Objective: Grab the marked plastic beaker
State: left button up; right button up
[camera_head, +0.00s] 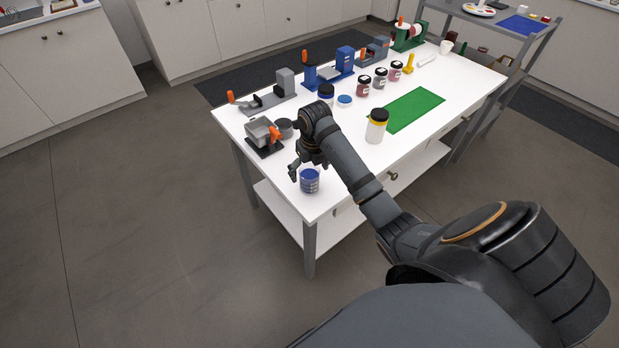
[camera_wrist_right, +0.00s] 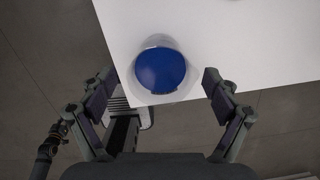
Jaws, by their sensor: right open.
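The plastic beaker (camera_head: 309,181) is clear with dark markings on its side and blue content. It stands upright near the front left corner of the white table (camera_head: 345,188). In the right wrist view the beaker (camera_wrist_right: 161,70) is seen from above, with blue filling its opening. My right gripper (camera_head: 307,170) is open and sits just above and behind the beaker in the head view. In the right wrist view its fingers (camera_wrist_right: 160,92) are spread on either side of the beaker's near part, apart from it. My left gripper is not in view.
A grey device with an orange handle (camera_head: 264,136) is left of my right arm. Several jars and clamps line the back. The table edge is close to the beaker.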

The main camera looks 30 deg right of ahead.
jog(key=shift+w+f, duration=0.1)
jog(key=shift+f, duration=0.7)
jog(key=c, duration=1.4)
jog(key=shift+r, duration=0.1)
jog(key=shift+r, duration=0.2)
notch_tip(320, 180, up, 2)
jog(key=shift+w+r, duration=0.1)
jog(key=shift+r, duration=0.05)
jog(key=s+d+r, duration=0.2)
jog(key=d+r, duration=0.1)
jog(key=d, duration=0.1)
jog(key=s+d+r+b, duration=0.1)
jog(key=s+d+r, duration=0.1)
jog(key=d+r, duration=0.1)
jog(key=s+d+r+b, duration=0.1)
jog(key=s+d+r, duration=0.1)
jog(key=d+r, duration=0.2)
jog(key=shift+s+d+r, duration=0.1)
jog(key=shift+s+d, duration=0.1)
jog(key=shift+d, duration=0.65)
